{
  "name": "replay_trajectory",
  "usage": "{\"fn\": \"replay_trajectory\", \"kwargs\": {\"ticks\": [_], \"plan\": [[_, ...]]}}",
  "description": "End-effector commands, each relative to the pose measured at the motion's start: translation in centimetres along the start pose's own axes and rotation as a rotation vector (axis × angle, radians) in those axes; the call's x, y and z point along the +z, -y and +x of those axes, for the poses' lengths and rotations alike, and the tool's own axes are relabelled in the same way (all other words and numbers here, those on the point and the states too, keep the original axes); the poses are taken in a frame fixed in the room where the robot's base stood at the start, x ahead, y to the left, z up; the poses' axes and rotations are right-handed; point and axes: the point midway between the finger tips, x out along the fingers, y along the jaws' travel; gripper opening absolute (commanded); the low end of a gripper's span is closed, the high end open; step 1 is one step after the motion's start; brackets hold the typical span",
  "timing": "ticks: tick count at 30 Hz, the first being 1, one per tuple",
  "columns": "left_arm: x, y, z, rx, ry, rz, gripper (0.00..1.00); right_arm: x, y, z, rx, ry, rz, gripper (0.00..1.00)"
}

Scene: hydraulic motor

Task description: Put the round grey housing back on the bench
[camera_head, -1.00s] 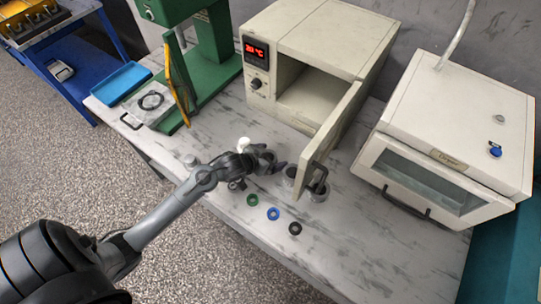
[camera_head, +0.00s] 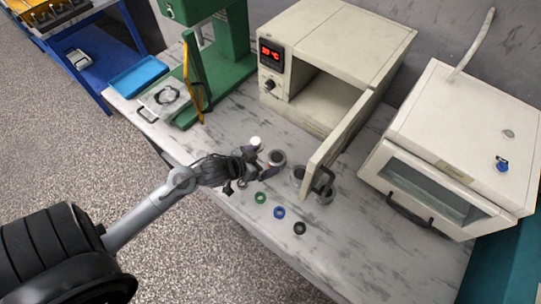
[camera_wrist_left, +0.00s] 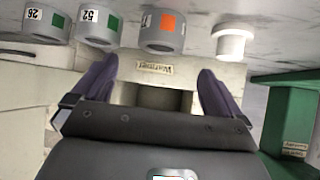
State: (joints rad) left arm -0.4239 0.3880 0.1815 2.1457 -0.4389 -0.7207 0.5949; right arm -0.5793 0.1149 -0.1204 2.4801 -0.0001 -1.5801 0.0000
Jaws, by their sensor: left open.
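A round grey housing (camera_head: 277,158) stands on the bench in front of the open warmer; in the left wrist view it has an orange mark (camera_wrist_left: 163,33). My left gripper (camera_head: 262,163) is just left of it, open and empty. In the left wrist view the fingers (camera_wrist_left: 157,85) are spread, with the housing beyond them and apart. My right gripper is not in view.
The warmer (camera_head: 335,45) has its door (camera_head: 340,135) swung open over the bench. A white piece (camera_head: 255,142) stands close behind my gripper. Green (camera_head: 260,197), blue (camera_head: 279,212) and black (camera_head: 299,228) rings lie in front. A green press (camera_head: 232,60) stands left, a dryer (camera_head: 450,150) right.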

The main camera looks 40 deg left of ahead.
Motion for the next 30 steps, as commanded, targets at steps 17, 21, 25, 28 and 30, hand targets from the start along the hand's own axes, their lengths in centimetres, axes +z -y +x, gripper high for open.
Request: {"fn": "replay_trajectory", "kwargs": {"ticks": [17, 21, 25, 28, 30], "plan": [[6.2, -7.8, -7.5, -0.07, 0.387, 0.068, 1.0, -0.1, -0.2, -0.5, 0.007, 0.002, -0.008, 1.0], [7.9, -10.6, -10.2, -0.02, 0.528, 0.08, 1.0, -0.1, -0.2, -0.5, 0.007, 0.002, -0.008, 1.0], [8.6, -11.9, -11.7, 0.015, 0.595, 0.085, 1.0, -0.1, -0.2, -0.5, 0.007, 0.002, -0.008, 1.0], [8.8, -12.2, -12.0, 0.024, 0.61, 0.088, 1.0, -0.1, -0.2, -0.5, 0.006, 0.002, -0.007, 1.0], [8.8, -12.2, -12.0, 0.024, 0.611, 0.088, 1.0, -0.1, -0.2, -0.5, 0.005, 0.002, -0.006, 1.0]]}}
